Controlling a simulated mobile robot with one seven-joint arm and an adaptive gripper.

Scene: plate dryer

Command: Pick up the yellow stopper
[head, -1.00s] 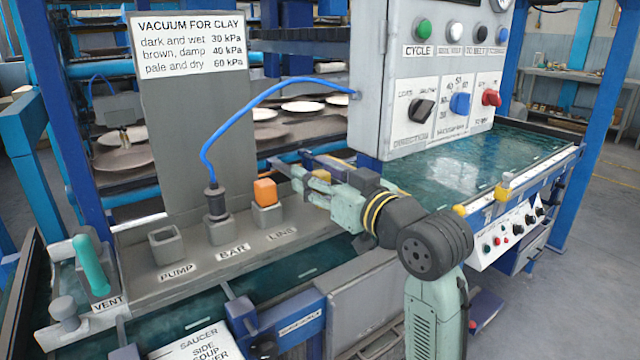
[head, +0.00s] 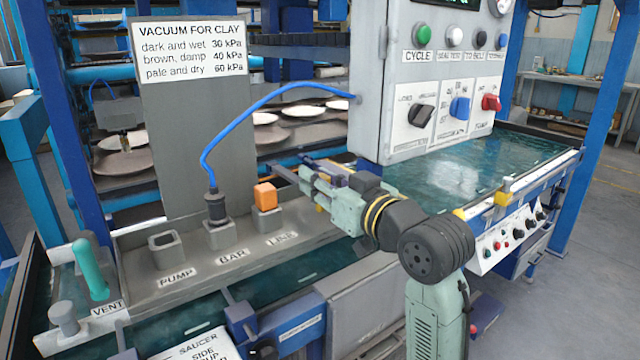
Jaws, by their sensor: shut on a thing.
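The yellow stopper (head: 265,196), orange-yellow and block-shaped, sits upright in the grey socket (head: 267,221) marked LINE. My gripper (head: 285,178) reaches in from the right at the stopper's height and is shut on it. The fingertips are small and partly lost against the rails behind, so the exact contact is hard to see. The stopper shows no clear gap above its socket.
A dark plug (head: 216,207) with a blue hose (head: 240,112) fills the BAR socket. The PUMP socket (head: 167,248) is empty. A green VENT lever (head: 90,268) stands at left. The control box (head: 425,120) hangs above my arm.

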